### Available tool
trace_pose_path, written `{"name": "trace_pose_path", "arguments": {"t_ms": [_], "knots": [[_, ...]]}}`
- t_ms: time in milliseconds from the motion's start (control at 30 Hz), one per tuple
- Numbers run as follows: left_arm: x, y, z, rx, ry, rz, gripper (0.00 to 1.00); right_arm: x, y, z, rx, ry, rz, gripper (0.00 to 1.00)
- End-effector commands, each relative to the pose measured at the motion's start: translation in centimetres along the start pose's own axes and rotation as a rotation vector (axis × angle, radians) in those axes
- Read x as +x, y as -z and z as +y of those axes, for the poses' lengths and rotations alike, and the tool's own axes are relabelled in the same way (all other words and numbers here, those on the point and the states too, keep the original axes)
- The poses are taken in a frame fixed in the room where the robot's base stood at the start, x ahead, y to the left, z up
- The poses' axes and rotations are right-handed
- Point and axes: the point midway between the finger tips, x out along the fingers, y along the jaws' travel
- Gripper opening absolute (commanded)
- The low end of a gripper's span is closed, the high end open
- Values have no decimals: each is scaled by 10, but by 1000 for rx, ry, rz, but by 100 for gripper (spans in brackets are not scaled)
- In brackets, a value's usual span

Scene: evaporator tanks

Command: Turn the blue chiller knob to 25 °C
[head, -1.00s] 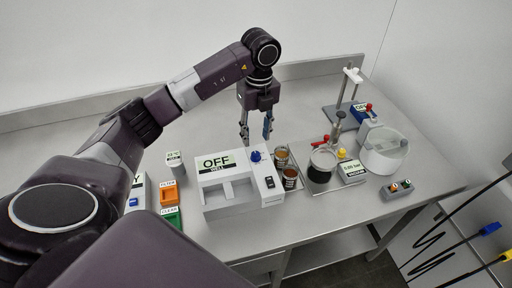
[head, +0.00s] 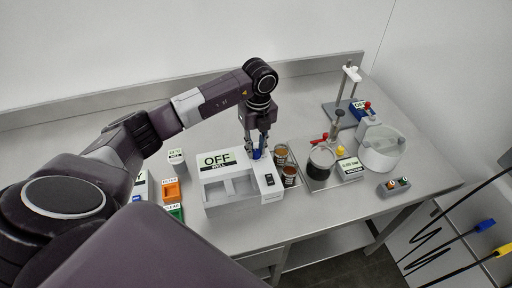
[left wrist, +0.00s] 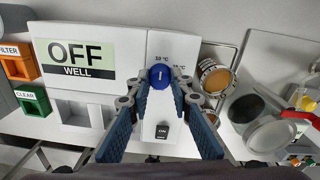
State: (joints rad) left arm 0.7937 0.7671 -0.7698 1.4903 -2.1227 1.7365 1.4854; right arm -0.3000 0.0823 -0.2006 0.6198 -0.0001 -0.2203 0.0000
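The blue chiller knob (left wrist: 160,76) sits on the white chiller unit (left wrist: 107,35) in the left wrist view. Its white mark points roughly up, towards a "10 °C" label; another label to its right is partly hidden. The unit's display (left wrist: 75,58) reads "OFF" over "WELL". My left gripper (left wrist: 160,82) is open, with its two fingertips on either side of the knob. I cannot tell whether they touch it. In the head view the left gripper (head: 258,152) is down over the knob. My right gripper is not in view.
A dark switch (left wrist: 162,131) is on the unit, below the knob. Cups with brown contents (head: 281,154) stand close to its right. A black-sided vessel (head: 320,163) is farther right. Orange (left wrist: 18,62) and green (left wrist: 32,100) labelled boxes are at the left.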

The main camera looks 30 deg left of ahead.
Motion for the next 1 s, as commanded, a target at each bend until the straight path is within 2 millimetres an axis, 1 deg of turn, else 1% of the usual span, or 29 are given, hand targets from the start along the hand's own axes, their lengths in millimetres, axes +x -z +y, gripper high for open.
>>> {"name": "trace_pose_path", "arguments": {"t_ms": [33,100,133,367,567,767,1000], "knots": [[0,0,0,0,0,0,9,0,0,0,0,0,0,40],[0,0,0,0,0,0,1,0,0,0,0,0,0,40],[0,0,0,0,0,0,0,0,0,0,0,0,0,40],[0,0,0,14,1,-1,0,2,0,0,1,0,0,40],[1,0,0,83,1,-4,0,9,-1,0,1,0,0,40],[2,-1,0,226,2,-10,0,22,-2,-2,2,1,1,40],[3,0,0,450,2,-17,0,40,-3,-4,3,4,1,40]]}}
